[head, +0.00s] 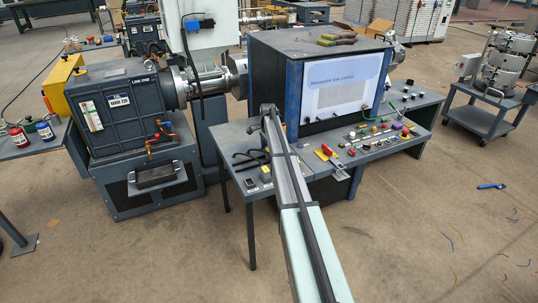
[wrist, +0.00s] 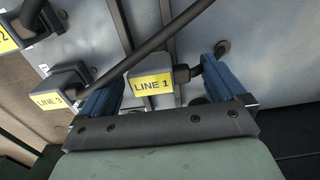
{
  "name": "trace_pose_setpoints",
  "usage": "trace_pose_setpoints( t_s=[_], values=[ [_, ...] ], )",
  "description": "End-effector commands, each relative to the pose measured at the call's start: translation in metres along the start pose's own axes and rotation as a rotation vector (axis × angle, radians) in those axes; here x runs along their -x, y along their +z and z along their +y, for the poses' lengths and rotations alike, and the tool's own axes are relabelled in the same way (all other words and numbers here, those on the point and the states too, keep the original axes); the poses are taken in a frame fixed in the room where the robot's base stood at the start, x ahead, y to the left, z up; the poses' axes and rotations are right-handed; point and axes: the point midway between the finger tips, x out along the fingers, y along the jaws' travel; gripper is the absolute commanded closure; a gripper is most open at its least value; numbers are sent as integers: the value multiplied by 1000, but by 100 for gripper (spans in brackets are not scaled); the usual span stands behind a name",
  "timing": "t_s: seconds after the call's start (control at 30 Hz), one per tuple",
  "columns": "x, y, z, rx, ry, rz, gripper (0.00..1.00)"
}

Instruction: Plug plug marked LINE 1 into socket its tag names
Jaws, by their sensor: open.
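In the wrist view, the plug with the yellow LINE 1 tag (wrist: 152,85) shows between the two blue fingers of my gripper (wrist: 162,88). The gripper is open, and the tag is close to the left finger. A dark cable or stem runs from the plug's right side toward the right finger. I cannot tell whether either finger touches the plug. In the head view, my gripper (head: 268,110) is at the grey bench, in front of the dark cabinet's left side; the plug is too small to make out there. I cannot make out which socket the tag names.
A plug tagged LINE 3 (wrist: 50,99) is left of my gripper, and another tag ending in 2 (wrist: 6,38) is at the upper left. A thick dark cable (wrist: 150,45) crosses above. The cabinet's white panel (head: 342,85) stands behind a bench strip of coloured controls (head: 380,140).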

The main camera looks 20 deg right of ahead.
Motion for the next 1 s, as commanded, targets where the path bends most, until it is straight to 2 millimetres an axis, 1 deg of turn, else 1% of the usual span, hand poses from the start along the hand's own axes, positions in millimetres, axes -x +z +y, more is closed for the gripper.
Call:
trace_pose_setpoints(
  t_s=[0.2, 0.8, 1.0],
  values=[
    [-1, 0, 0, 0, 0, 0, 4],
    [0, 0, 0, 0, 0, 0, 62],
    [0, 0, 0, 0, 0, 0, 63]
  ],
)
